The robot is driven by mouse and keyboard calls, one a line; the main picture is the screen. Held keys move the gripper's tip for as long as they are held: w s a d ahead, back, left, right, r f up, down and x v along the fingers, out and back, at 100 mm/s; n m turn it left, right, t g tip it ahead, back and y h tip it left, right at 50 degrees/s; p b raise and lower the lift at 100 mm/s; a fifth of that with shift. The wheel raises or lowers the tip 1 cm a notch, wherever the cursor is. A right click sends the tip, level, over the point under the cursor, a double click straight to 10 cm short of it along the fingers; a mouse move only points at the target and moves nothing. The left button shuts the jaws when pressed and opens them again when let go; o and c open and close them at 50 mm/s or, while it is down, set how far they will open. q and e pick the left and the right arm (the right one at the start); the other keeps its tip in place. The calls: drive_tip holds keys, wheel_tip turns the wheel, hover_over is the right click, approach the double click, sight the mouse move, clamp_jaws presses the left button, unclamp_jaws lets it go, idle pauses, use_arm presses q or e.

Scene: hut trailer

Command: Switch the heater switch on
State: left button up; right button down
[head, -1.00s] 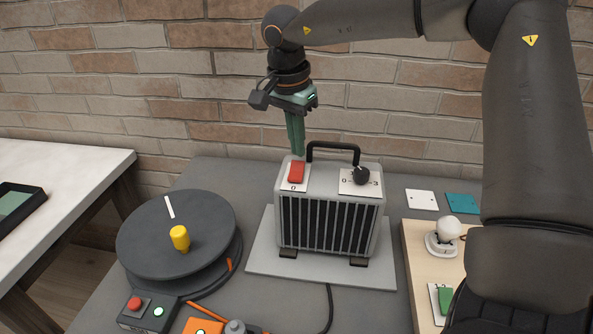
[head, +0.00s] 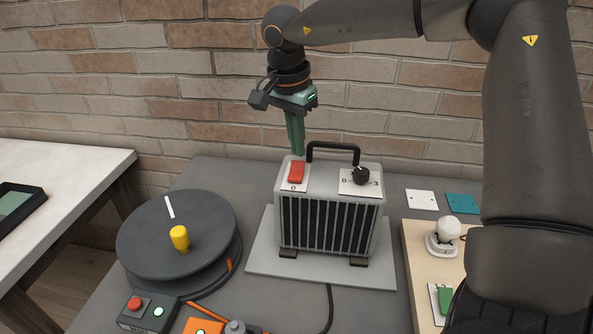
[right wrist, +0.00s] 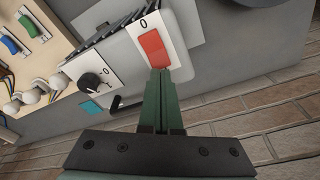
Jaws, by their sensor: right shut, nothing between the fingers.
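The heater (head: 328,226) is a grey box with a dark grille and a black handle, standing on a light base plate. Its red rocker switch (head: 296,172) sits on a white plate marked 0 on the top left. The switch also shows in the right wrist view (right wrist: 152,48). A black dial (head: 361,175) is on the top right. My right gripper (head: 299,152) is shut and empty, pointing down at the back edge of the switch. In the right wrist view its fingertips (right wrist: 160,72) are at the switch's near end; I cannot tell whether they touch. My left gripper is not in view.
A dark turntable (head: 150,240) with a yellow knob is left of the heater. A wooden board (head: 412,255) with a bulb (head: 447,228) is at right. A brick wall is close behind.

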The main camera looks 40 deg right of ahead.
sight(297, 164)
drive_tip(key=shift+f+b, duration=0.8)
drive_tip(key=shift+f, duration=0.35)
idle(0.6)
drive_tip(key=shift+r+p, duration=2.95)
drive_tip(key=shift+r, duration=0.65)
drive_tip(key=shift+f, duration=0.1)
